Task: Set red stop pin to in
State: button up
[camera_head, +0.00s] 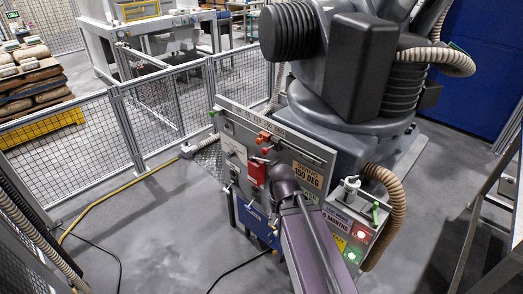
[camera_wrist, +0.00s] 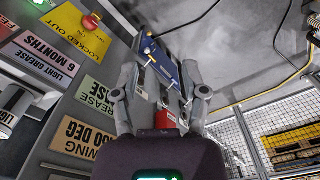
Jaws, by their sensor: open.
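A red block-shaped part (camera_head: 256,172) is on the front of the grey panel (camera_head: 235,128), just left of my wrist. Orange-red fittings (camera_head: 264,137) sit above it near the panel's top. I cannot tell for certain which of these is the stop pin. In the wrist view a small red part (camera_wrist: 166,119) shows between the bases of my gripper's fingers. My gripper (camera_wrist: 161,85) is open, its two grey fingers spread in front of the panel. In the head view my wrist hides the fingers. I cannot tell whether the fingers touch anything.
A blue box (camera_head: 257,222) hangs low on the panel; it also shows beyond my fingers (camera_wrist: 162,62). Green and red lamps (camera_head: 362,235) are at the panel's right. A large grey robot base (camera_head: 335,110) stands behind. Mesh fence (camera_head: 160,110) and a yellow cable (camera_head: 110,196) lie left.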

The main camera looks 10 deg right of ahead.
jog(key=shift+o, duration=0.4)
jog(key=shift+d, duration=0.2)
jog(key=shift+o, duration=1.1)
jog(key=w+f+n+t+h+b, duration=0.2)
jog(key=w+n+t+h+b, duration=0.1)
jog(key=w+n+h+b, duration=0.75)
jog(key=w+a+r+n+t+h+b, duration=0.2)
jog(key=w+a+r+n+t+h, duration=0.2)
jog(key=w+a+r+n+t, duration=0.3)
jog(key=w+a+n, duration=0.3)
jog(key=n, duration=0.4)
jog(key=shift+w+a+r+b, duration=0.3)
jog(key=shift+w+a, duration=0.05)
jog(key=shift+d+n, duration=0.15)
jog(key=shift+n, duration=0.1)
